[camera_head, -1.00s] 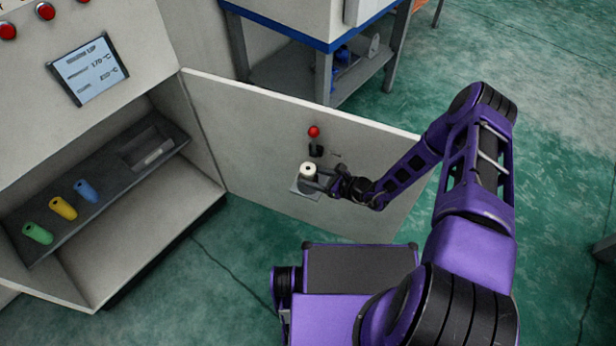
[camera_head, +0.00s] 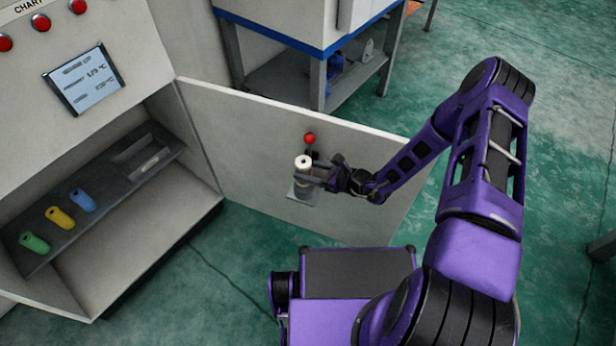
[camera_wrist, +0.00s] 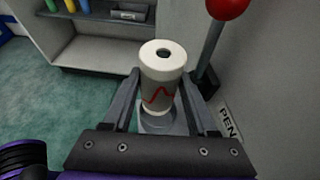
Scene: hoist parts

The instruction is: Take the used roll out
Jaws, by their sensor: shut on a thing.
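The used roll (camera_wrist: 161,72) is a white paper roll with a hole in its top and a red trace line on its side. It stands upright at the inner face of the open cabinet door, at a small grey holder plate (camera_head: 302,196). My gripper (camera_head: 318,179) reaches it from the right and is shut on the roll. In the wrist view the fingers (camera_wrist: 158,100) lie on both sides of the roll. The plate (camera_wrist: 160,124) shows below the roll; I cannot tell whether the roll touches it.
The open door (camera_head: 245,130) has a red-knobbed lever (camera_head: 309,138) just behind the roll. A "PEN" label (camera_wrist: 230,124) is beside the gripper. A blue-edged bench (camera_head: 315,70) stands behind.

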